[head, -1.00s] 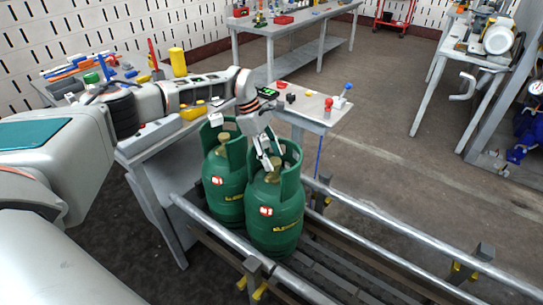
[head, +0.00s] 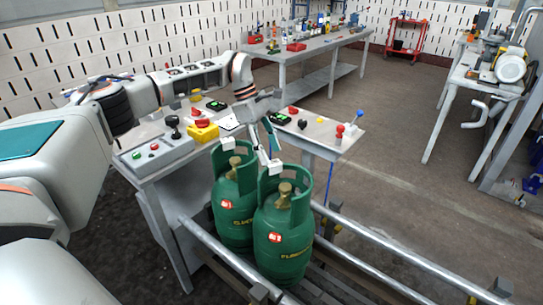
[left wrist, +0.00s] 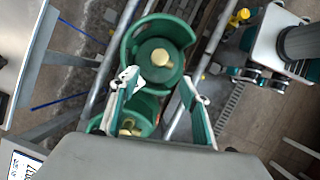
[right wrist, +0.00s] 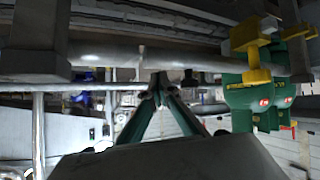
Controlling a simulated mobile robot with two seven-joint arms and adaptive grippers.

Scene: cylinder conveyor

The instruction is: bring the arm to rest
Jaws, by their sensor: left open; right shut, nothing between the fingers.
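Two green gas cylinders stand upright side by side on the conveyor in the head view: the front one (head: 284,235) and the rear one (head: 234,205). My left gripper (head: 251,155) is open above their collars, with one white fingertip over each cylinder's top. In the left wrist view, the gripper's spread fingers (left wrist: 160,82) frame a brass valve on one cylinder (left wrist: 157,65), and nothing is gripped. The second cylinder (left wrist: 135,118) is partly hidden by a finger. My right gripper (right wrist: 158,82) is shut and empty in the right wrist view. It is outside the head view.
The conveyor's metal rails (head: 372,248) run toward the lower right. A table with a control box (head: 158,152) and small items stands behind and left of the cylinders. A back bench (head: 300,52) and a right bench (head: 470,73) stand farther off, with open floor between.

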